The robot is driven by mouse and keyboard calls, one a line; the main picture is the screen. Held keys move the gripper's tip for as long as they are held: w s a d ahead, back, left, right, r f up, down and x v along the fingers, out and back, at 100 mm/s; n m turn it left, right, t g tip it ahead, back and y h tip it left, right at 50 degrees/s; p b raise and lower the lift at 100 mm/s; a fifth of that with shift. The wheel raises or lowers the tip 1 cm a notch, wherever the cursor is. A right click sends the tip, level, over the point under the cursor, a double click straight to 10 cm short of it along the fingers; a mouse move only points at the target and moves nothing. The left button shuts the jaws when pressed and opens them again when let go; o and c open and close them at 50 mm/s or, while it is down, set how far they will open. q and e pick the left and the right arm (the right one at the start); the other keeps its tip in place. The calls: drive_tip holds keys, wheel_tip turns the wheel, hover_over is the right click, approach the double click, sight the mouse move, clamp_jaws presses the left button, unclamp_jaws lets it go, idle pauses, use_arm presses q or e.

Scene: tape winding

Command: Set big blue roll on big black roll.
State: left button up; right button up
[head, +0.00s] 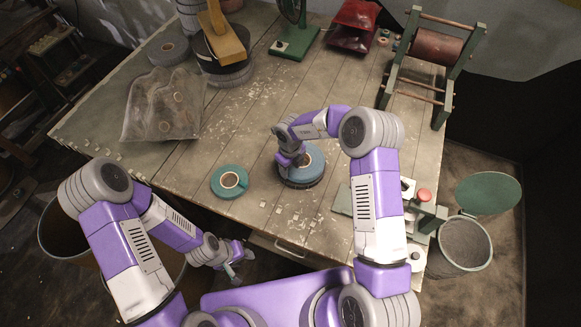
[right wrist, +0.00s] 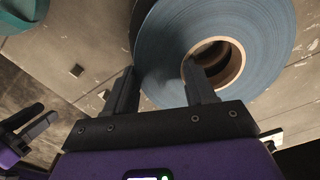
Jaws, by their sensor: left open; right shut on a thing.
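The big blue roll (head: 316,163) is near the table's front middle, over the big black roll (head: 303,184), whose dark side shows below it. I cannot tell whether the two touch. My right gripper (head: 292,160) is shut on the blue roll. In the right wrist view the blue roll (right wrist: 262,38) fills the top, with one finger of the right gripper (right wrist: 162,88) in its cardboard core and the other outside its rim. My left gripper (head: 236,262) is open and empty, off the table's front edge.
A smaller teal roll (head: 229,174) lies left of the blue roll. A plastic bag (head: 150,115) of rolls, a grey roll (head: 169,49) and a green stand (head: 297,42) are further back. A winding frame (head: 435,48) stands at the right. The table middle is clear.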

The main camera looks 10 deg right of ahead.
drive_tip(key=shift+f, duration=0.55)
drive_tip(key=o, duration=1.3)
drive_tip(key=shift+o, duration=0.2)
drive_tip(key=shift+r, duration=0.6)
wheel_tip(320, 180, up, 12)
drive_tip(key=p, duration=0.2)
